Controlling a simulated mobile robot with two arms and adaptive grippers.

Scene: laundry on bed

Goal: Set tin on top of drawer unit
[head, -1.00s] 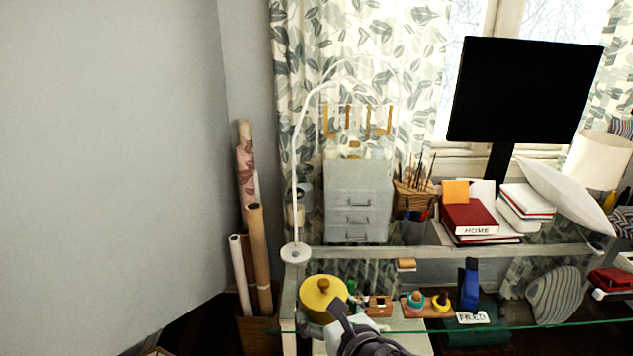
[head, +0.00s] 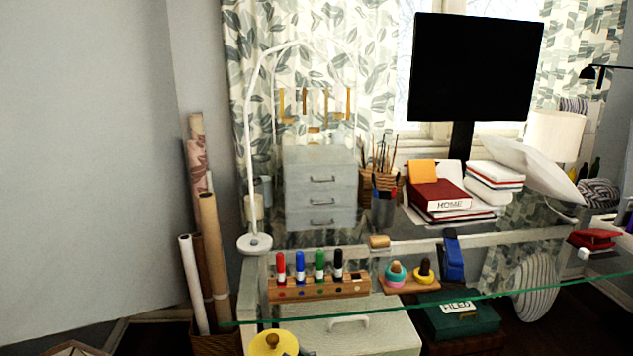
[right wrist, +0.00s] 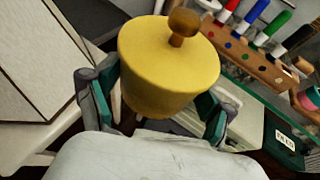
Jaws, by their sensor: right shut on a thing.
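The yellow tin (head: 274,345) with a round wooden knob shows at the bottom edge of the head view, mostly cut off. In the right wrist view the tin (right wrist: 165,70) sits between the fingers of my right gripper (right wrist: 160,105), which is shut on it. The grey drawer unit (head: 320,190) stands on the glass desk shelf behind, with three drawers facing me. My left gripper is not in view.
A white lamp (head: 257,240) stands left of the drawer unit, its arm curving over it. A brush holder (head: 383,205) is close on the right. Markers in a wooden rack (head: 318,287) stand in front, near the green glass edge (head: 400,305). Paper rolls (head: 209,250) lean at left.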

